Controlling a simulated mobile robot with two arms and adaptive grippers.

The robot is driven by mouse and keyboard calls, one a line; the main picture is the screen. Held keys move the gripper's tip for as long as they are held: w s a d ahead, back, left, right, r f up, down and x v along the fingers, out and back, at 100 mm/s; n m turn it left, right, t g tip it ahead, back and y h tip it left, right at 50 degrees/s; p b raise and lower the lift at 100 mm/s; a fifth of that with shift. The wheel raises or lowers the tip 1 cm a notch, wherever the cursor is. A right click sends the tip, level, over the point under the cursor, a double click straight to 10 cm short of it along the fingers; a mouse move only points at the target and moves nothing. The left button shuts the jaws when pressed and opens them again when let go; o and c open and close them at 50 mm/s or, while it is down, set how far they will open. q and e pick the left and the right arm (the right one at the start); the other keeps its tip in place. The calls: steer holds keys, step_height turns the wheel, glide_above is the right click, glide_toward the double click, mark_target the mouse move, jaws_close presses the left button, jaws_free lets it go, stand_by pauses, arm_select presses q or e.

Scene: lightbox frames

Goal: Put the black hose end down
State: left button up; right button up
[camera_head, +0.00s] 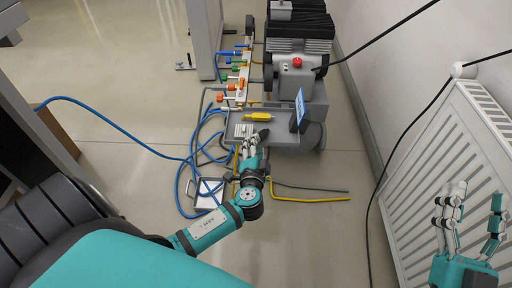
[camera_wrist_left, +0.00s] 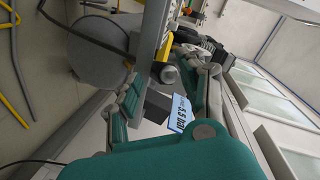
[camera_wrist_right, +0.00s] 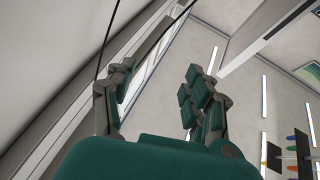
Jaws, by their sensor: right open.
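My left gripper (camera_head: 252,147) is over the front of the grey machine platform. In the left wrist view its fingers (camera_wrist_left: 165,95) are apart, with a dark block and a blue label (camera_wrist_left: 180,112) visible between or beyond them; I see no hose clearly gripped. A dark hose-like length (camera_head: 312,187) lies on the floor right of my left wrist, its free end pointing right. Whether it is the black hose is unclear. Another black hose (camera_wrist_left: 75,28) curves past a grey tank in the left wrist view. My right gripper (camera_head: 464,222) is open and empty before the radiator.
A yellow bent length (camera_head: 318,199) lies beside the dark one. Blue hose (camera_head: 120,128) loops across the floor at left. The compressor (camera_head: 296,75) and coloured valves (camera_head: 240,75) stand behind. A white radiator (camera_head: 450,160) and black cable (camera_head: 368,220) are at right. Floor at front centre is clear.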

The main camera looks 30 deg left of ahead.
arm_select(q)
steer(key=shift+o, duration=0.3)
steer(key=p+v, duration=0.2)
steer(key=v, duration=1)
steer(key=shift+r, duration=0.25)
arm_select(e)
step_height(320, 180, down, 8)
steer(key=w+g+h, duration=0.2)
steer(key=g, duration=0.3)
steer(key=shift+d+f, duration=0.25)
steer(key=shift+d, duration=0.1)
